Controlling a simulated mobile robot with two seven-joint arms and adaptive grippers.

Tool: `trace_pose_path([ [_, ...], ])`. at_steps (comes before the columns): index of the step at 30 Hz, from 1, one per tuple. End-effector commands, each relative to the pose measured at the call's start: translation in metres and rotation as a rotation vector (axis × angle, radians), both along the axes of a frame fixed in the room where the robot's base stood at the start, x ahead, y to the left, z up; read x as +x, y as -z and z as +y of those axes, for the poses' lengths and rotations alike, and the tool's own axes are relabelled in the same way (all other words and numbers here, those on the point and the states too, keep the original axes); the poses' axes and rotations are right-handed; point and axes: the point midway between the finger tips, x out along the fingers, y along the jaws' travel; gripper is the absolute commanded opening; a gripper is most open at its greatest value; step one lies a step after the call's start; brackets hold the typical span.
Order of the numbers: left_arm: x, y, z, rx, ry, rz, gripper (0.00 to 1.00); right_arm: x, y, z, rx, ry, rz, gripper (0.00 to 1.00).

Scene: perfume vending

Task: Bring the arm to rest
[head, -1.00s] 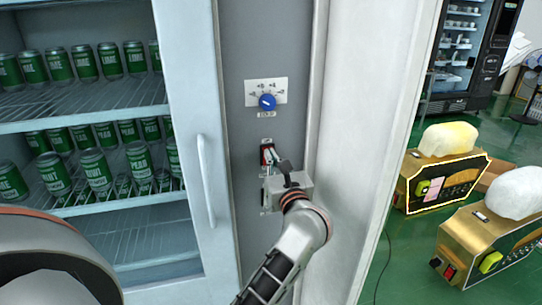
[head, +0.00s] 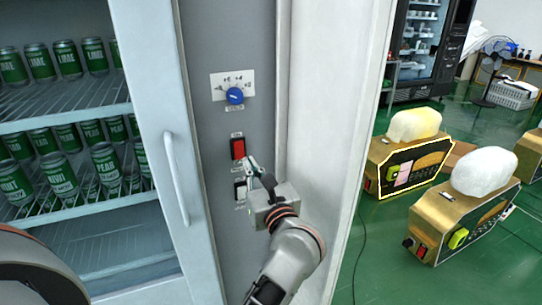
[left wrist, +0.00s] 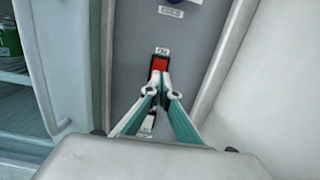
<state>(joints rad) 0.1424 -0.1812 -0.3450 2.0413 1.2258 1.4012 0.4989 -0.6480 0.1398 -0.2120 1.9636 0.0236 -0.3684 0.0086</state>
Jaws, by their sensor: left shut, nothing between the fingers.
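My left gripper (head: 251,163) is in front of the grey control panel (head: 222,45), its slim teal and white fingers shut and empty. Its tips are just below and right of a red rocker switch (head: 238,148) in the head view. In the left wrist view the closed fingertips (left wrist: 164,78) overlap the lower part of the red switch (left wrist: 159,64). I cannot tell whether they touch it. A second, black and white switch (head: 240,190) sits below the red one, partly beside the gripper. My right gripper is not in view.
A blue dial (head: 235,96) is higher on the panel. A fridge door with a white handle (head: 176,180) and green cans stands left. A white open door panel (head: 330,120) stands close on the right. Gold machines (head: 460,225) are on the green floor beyond.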

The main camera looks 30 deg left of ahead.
Motion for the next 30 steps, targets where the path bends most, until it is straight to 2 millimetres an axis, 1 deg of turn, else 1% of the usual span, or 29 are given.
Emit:
trace_pose_path([
  [5, 0.0, 0.0, 0.0, 0.0, 0.0, 0.0, 0.0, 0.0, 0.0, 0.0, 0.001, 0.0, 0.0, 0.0],
  [8, -0.003, -0.001, 0.002, 0.075, -0.005, 0.023, 0.0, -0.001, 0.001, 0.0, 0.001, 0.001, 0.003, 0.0],
  [11, -0.011, -0.005, 0.002, 0.288, -0.016, 0.09, 0.0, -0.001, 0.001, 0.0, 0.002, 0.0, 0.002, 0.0],
  [13, -0.017, -0.007, -0.006, 0.517, -0.019, 0.168, 0.0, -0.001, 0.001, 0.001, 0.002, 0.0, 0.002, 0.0],
  [14, -0.019, -0.007, -0.012, 0.63, -0.018, 0.206, 0.0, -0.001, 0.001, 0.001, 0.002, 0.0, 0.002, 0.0],
  [15, -0.021, -0.004, -0.023, 0.785, -0.013, 0.263, 0.0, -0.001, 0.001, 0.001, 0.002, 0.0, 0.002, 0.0],
  [17, -0.024, 0.007, -0.043, 1.021, 0.001, 0.35, 0.0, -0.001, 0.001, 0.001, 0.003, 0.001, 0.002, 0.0],
  [18, -0.025, 0.018, -0.059, 1.179, 0.016, 0.41, 0.0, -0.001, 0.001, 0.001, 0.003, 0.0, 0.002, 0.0],
  [20, -0.028, 0.042, -0.083, 1.413, 0.046, 0.499, 0.0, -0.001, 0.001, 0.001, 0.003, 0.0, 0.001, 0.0],
  [21, -0.031, 0.063, -0.099, 1.572, 0.071, 0.559, 0.0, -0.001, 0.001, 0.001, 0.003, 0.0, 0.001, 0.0],
  [23, -0.037, 0.098, -0.12, 1.799, 0.114, 0.64, 0.0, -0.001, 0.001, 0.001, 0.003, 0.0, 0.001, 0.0],
  [24, -0.043, 0.123, -0.131, 1.936, 0.144, 0.687, 0.0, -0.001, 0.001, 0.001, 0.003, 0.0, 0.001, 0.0],
  [26, -0.053, 0.161, -0.144, 2.125, 0.193, 0.75, 0.0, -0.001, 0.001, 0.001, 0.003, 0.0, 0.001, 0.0],
  [27, -0.062, 0.187, -0.15, 2.246, 0.228, 0.787, 0.0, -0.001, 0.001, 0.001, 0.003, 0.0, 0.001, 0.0],
  [29, -0.077, 0.225, -0.156, 2.419, 0.282, 0.838, 0.0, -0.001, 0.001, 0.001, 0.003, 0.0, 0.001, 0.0],
  [30, -0.089, 0.25, -0.158, 2.53, 0.32, 0.866, 0.0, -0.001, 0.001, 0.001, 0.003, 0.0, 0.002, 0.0],
])
